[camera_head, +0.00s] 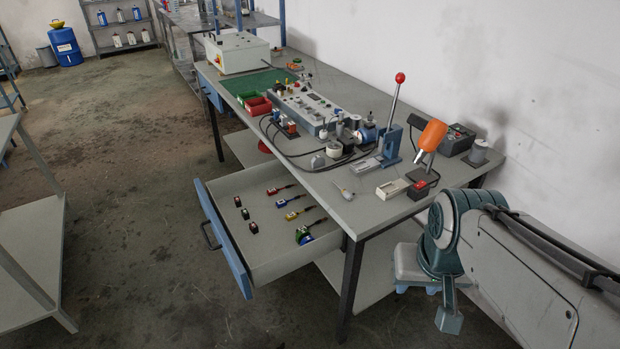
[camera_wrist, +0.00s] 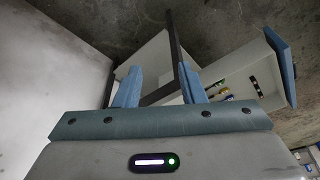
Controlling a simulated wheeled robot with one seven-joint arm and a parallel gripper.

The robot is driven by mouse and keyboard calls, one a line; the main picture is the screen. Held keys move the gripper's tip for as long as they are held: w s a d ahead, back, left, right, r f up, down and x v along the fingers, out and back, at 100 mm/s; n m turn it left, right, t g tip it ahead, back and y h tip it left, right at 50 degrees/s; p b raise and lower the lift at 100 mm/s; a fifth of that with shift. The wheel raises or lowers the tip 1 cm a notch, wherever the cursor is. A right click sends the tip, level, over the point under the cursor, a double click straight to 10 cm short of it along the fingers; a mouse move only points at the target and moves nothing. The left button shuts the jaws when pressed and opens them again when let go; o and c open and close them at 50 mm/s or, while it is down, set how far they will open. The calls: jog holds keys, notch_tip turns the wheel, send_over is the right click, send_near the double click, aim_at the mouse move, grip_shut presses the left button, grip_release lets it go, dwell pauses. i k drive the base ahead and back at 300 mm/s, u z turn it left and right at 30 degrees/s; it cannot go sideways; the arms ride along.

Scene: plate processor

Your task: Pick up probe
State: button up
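I cannot tell for sure which object is the probe. A small pale item with a dark tip (camera_head: 344,192) lies on the workbench top near its front edge. The open drawer (camera_head: 285,262) below holds several small tools with coloured ends, including a yellow one (camera_head: 298,213) and a red one (camera_head: 281,189). My gripper (camera_wrist: 160,68) has its two blue fingers apart, with nothing held between them. In the head view my arm is at the lower right, beside the bench's near end and apart from the pale item and drawer.
A dark bench leg (camera_head: 350,280) stands near the drawer.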

aim_at(347, 195)
jog(key=u, duration=0.05)
jog(key=i, duration=1)
